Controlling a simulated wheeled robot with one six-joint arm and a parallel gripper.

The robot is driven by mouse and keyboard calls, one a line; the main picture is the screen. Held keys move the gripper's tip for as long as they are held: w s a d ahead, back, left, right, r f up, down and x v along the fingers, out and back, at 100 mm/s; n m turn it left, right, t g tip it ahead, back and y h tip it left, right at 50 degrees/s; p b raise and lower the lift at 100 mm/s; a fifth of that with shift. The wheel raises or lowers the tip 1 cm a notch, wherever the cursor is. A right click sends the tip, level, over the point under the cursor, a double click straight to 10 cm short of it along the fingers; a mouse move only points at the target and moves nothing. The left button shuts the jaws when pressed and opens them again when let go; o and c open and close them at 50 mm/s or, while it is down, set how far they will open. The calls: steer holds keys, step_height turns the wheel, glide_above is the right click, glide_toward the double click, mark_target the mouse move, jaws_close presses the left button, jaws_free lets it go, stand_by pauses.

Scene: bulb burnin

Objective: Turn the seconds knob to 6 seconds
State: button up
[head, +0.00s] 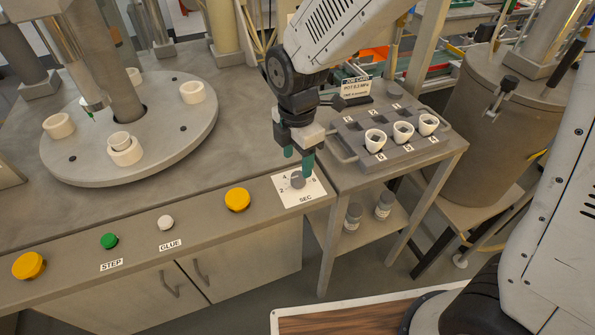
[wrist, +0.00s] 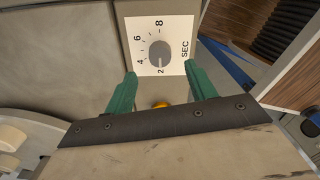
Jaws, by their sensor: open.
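The seconds knob (head: 297,180) is a small grey round knob on a white dial plate marked SEC, at the right end of the console. In the wrist view the knob (wrist: 160,53) sits near the top middle, with 2, 4, 6 and 8 around it. Its pointer seems to face the 2, though it is small. My gripper (head: 298,160) is open, its green fingers pointing down just above the dial plate. In the wrist view the fingers (wrist: 160,74) are spread on either side, below the knob in the picture and not touching it. Nothing is between them.
A yellow button (head: 237,199), a white GLUE button (head: 166,223) and a green STEP button (head: 109,241) lie left along the console. A side table with a grey tray (head: 352,145) of white cups stands at right. A round turntable (head: 180,128) is at left.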

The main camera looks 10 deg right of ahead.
mark_target(297, 176)
step_height(297, 176, down, 5)
steer(key=shift+f, duration=0.1)
stand_by(0.3)
steer(key=c, duration=1)
